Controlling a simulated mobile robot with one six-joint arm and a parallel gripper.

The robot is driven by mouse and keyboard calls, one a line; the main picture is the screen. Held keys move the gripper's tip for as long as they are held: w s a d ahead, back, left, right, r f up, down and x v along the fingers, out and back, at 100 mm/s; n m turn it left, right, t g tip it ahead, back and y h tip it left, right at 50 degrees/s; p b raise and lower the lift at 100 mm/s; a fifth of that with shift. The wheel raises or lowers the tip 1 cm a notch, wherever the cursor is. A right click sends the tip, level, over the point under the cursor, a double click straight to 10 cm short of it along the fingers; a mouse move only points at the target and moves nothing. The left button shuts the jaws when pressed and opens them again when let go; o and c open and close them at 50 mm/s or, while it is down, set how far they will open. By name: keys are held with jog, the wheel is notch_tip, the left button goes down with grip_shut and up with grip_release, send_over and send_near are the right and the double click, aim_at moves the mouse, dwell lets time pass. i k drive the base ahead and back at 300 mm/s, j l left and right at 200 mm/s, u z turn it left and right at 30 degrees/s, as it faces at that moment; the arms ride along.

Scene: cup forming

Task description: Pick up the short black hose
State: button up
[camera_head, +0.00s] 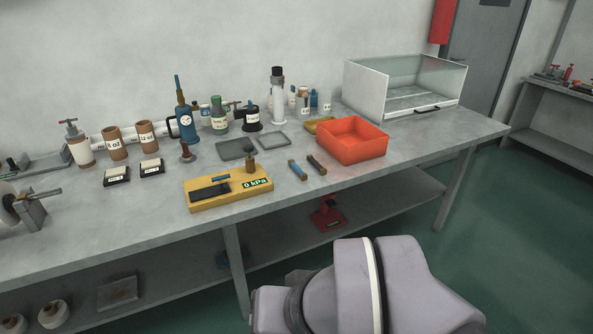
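A short black hose (316,164) with brownish ends lies on the grey workbench (380,184), in front of the orange-red bin. A similar short piece with a blue middle (298,170) lies just to its left, a small gap apart. My gripper is not in view. Only a thick grey part of my arm shows at the bottom of the picture, below the bench's front edge and apart from the hose.
The orange-red bin (352,154) stands close behind and right of the hose. A yellow block with a 0 kPa display (203,203) is to its left. Grey trays (238,157) and bottles stand behind. The bench front is clear near the hose.

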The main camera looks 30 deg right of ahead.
aim_at(324, 170)
jog(key=i+l, duration=0.75)
jog(key=l, duration=0.15)
jog(key=i+l, duration=0.75)
jog(key=l, duration=0.15)
